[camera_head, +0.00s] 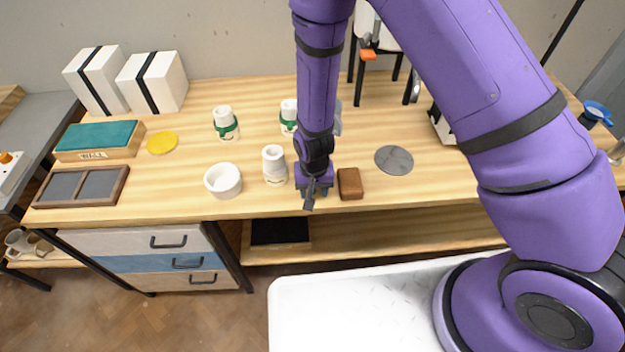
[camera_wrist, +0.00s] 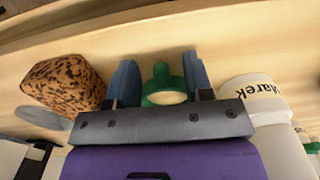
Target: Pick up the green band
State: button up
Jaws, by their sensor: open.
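My gripper (camera_head: 311,196) is low over the front of the wooden table, between a white bottle (camera_head: 274,165) and a brown sponge (camera_head: 350,184). In the wrist view the jaws (camera_wrist: 159,65) are open. A green band (camera_wrist: 162,75) with a small tab shows between the two blue-grey fingers, apart from both as far as I can see. Its near part is partly hidden by the gripper body. In the head view my gripper hides this band. Two other green bands sit around white bottles, the left one (camera_head: 228,131) and the right one (camera_head: 288,126).
The sponge (camera_wrist: 65,84) and the bottle lettered "Marek" (camera_wrist: 252,96) stand close on either side of my gripper. A white bowl (camera_head: 223,180), a yellow disc (camera_head: 162,143) and a grey disc (camera_head: 394,160) lie on the table. Its front edge is near.

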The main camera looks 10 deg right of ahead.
grip_shut()
jog(key=shift+r, duration=0.15)
dwell(0.4)
